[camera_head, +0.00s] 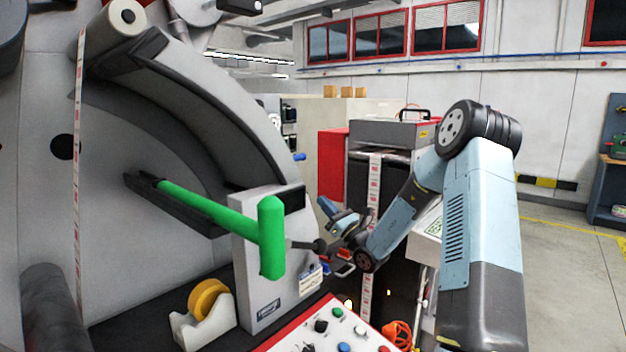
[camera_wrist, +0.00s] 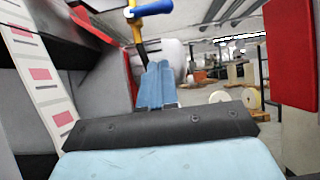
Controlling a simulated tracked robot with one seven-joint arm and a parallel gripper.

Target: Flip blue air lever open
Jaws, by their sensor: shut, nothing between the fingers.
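The blue lever (camera_wrist: 150,9) shows at the top of the wrist view, beside a yellow stem (camera_wrist: 142,48). A small blue handle at the machine's right edge in the head view, apparently the same lever (camera_head: 300,157), is partly hidden by the machine. My gripper (camera_wrist: 156,68) is shut and empty. Its light blue fingers appear just below the lever in the wrist view, overlapping the lower end of the stem; I cannot tell whether they touch it. In the head view my gripper (camera_head: 324,203) is below and right of the small blue handle.
A rod with a black knob (camera_head: 320,246) sticks out close to my gripper. A green T-shaped handle (camera_head: 271,238) stands in front of the machine. A label strip (camera_wrist: 45,85) runs along the left, and a red panel (camera_wrist: 290,55) is at right.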

